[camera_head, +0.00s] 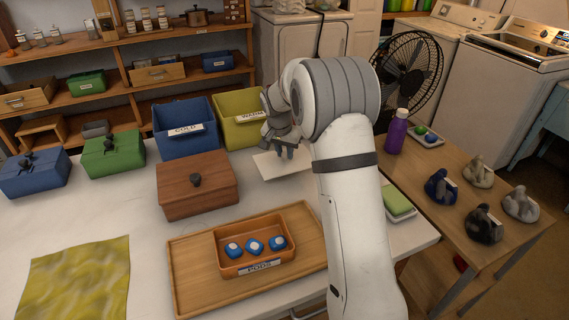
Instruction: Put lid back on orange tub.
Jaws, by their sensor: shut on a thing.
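The orange tub (225,262), labelled PODS, stands open on a wooden tray at the front of the white table. Three blue-and-white pods (254,245) lie in it. My gripper (286,153) is behind the tub and to its right, pointing down. It is shut at the top of a pale flat slab (268,167). My arm hides the slab's right part, and I cannot tell whether it is the tub's lid or whether it touches the table. No orange lid shows elsewhere.
A brown lidded box (197,186) stands behind the wooden tray (183,262). Blue COLD (185,145) and yellow WARM (240,137) bins stand further back. Green (114,157) and blue (35,177) lidded boxes are at left. A yellow cloth (80,278) lies front left.

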